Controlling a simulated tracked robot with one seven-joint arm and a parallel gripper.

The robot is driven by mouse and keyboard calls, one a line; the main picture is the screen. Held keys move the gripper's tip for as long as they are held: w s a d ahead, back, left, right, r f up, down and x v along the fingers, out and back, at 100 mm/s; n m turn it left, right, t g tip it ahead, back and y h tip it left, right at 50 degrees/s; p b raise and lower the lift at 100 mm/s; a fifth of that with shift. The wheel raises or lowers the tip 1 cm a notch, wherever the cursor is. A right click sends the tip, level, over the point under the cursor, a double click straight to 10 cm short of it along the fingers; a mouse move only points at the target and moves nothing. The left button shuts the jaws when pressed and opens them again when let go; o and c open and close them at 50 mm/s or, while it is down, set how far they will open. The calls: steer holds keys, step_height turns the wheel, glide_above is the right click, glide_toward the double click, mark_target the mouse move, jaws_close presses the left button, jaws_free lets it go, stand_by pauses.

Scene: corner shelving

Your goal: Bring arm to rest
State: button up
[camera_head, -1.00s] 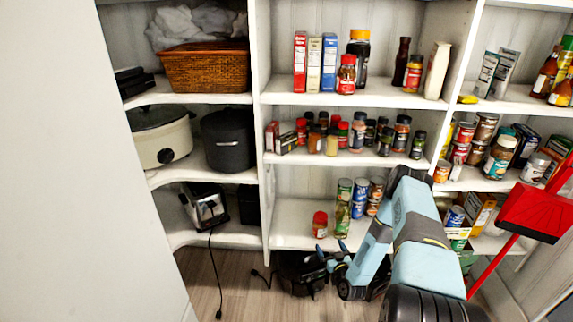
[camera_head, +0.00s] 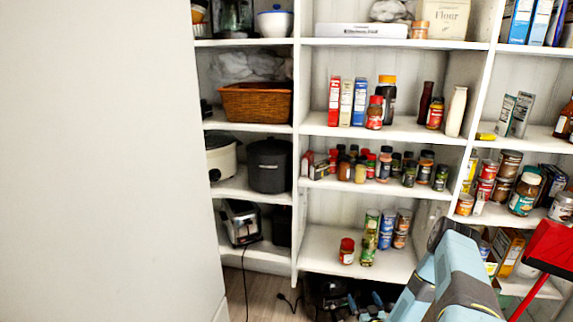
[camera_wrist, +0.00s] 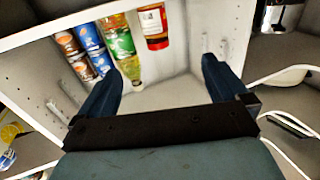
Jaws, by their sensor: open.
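My arm, light blue and grey, shows at the lower right of the head view, in front of the lowest shelves. In the wrist view my gripper (camera_wrist: 165,90) is open, with its two dark blue fingers wide apart and nothing between them. The fingers look apart from these items. In the head view the gripper's fingertips are not clearly visible; the arm's lower part is cut by the picture edge.
The same red-lidded jar (camera_head: 347,251) stands left of stacked cans (camera_head: 387,230) on the bottom shelf. A red dustpan (camera_head: 551,248) on a stick is right of my arm. A toaster (camera_head: 240,222) with a hanging cord is at left. A white wall (camera_head: 105,160) fills the left side.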

steer(key=w+r+n+g, duration=0.1)
steer(key=w+r, duration=0.3)
steer(key=r, duration=0.3)
steer(key=w+d+r+n+g, duration=0.1)
steer(key=w+r+g, duration=0.1)
steer(key=w+r, duration=0.35)
steer(key=w+r+n+g, duration=0.1)
steer(key=w+r, duration=0.1)
steer(key=r, duration=0.6)
steer(key=s+r+g+h, duration=0.2)
steer(key=s+r+g, duration=0.15)
steer(key=r, duration=2.05)
steer(key=s+a+r+m+g+h, duration=0.1)
steer(key=s+a+r, duration=0.1)
steer(key=s+r, duration=0.7)
steer(key=s+a+r+m+g, duration=0.1)
steer(key=s+a+r, duration=0.1)
steer(key=s+r, duration=0.65)
steer(key=s+a+r+m+g, duration=0.1)
steer(key=s+a+r, duration=0.1)
steer(key=s, duration=1.1)
steer(key=s+a+r+m+g, duration=0.1)
steer(key=s+a+r, duration=0.1)
steer(key=s, duration=1.2)
steer(key=shift+a+r+g+y, duration=0.2)
steer(key=shift+r+g+y, duration=0.15)
steer(key=shift+r+y, duration=0.05)
